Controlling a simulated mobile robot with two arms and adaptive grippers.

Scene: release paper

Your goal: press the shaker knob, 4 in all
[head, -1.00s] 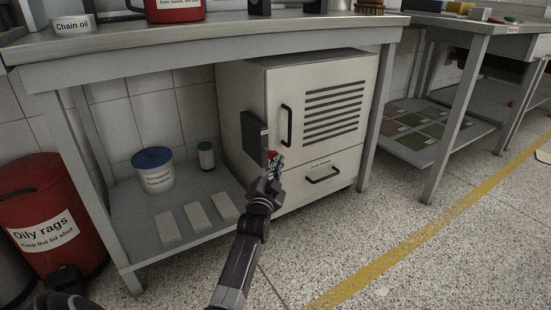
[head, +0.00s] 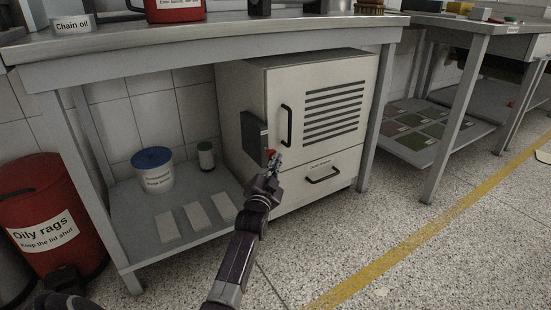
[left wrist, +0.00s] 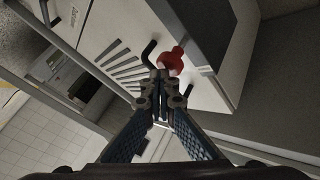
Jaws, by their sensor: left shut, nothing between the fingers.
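The red shaker knob (head: 270,152) sits low at the front of a dark grey control box (head: 254,137) on the left part of a pale cabinet (head: 330,95). In the left wrist view the knob (left wrist: 174,61) is round and red, just beyond my fingertips. My left gripper (head: 275,161) is shut and empty, with its tips close to the knob and covering part of it. I cannot tell whether they touch it. The left gripper (left wrist: 160,77) also shows shut in the wrist view.
The cabinet stands on the low shelf of a workbench, with a bench leg (head: 378,120) at its right. A blue-lidded tub (head: 153,176), a green-capped jar (head: 206,156) and pale blocks (head: 196,216) are on the shelf. A red bin (head: 45,225) stands left.

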